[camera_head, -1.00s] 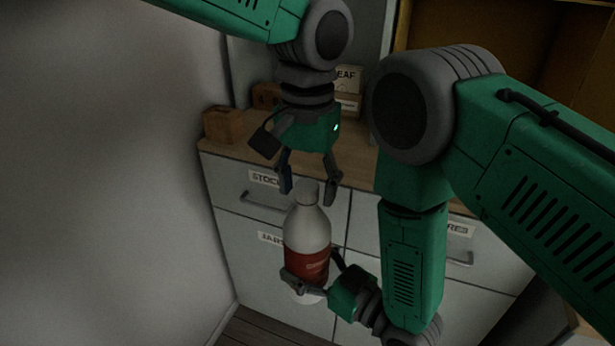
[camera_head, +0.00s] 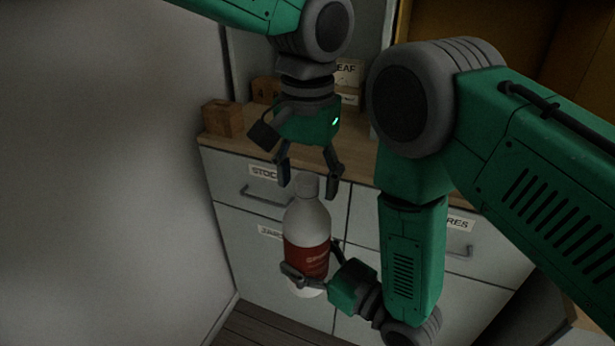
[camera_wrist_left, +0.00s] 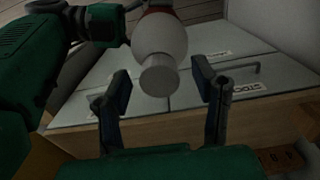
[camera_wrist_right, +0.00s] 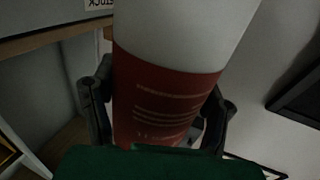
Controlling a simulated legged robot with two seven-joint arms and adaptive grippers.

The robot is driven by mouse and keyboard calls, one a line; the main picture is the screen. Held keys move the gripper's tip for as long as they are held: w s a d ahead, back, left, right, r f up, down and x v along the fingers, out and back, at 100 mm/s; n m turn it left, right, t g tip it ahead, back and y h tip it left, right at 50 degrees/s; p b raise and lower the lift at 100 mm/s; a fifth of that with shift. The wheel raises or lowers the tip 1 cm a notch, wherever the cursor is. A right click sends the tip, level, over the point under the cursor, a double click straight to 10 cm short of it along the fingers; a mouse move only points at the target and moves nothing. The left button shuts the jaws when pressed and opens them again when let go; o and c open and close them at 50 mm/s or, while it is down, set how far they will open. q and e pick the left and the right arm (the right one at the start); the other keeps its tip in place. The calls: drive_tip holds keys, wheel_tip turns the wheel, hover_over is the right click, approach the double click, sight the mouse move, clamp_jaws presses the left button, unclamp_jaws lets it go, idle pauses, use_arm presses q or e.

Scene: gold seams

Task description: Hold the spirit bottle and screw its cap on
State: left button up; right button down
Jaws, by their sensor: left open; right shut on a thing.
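The spirit bottle (camera_head: 307,222) is white with a red label and stands about upright in the air in front of the drawers. My right gripper (camera_head: 312,275) is shut on its lower part; the right wrist view shows the fingers on both sides of the red label (camera_wrist_right: 160,105). A pale cap (camera_head: 308,183) sits on the bottle's neck; it also shows in the left wrist view (camera_wrist_left: 158,76). I cannot tell how tightly it is on. My left gripper (camera_head: 309,182) is open, pointing down, its fingers apart on either side of the cap without visible contact.
A drawer cabinet (camera_head: 285,222) with labelled fronts and a wooden top stands behind the bottle. Small wooden boxes (camera_head: 222,119) sit on the top. A plain wall (camera_head: 110,170) is at the left, with free room before it.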

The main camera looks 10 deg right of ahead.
drive_tip(key=shift+r, duration=0.1)
use_arm(q)
wheel_tip(320, 180, up, 12)
drive_tip(key=shift+w, duration=0.15)
drive_tip(key=shift+d, duration=0.1)
idle(0.5)
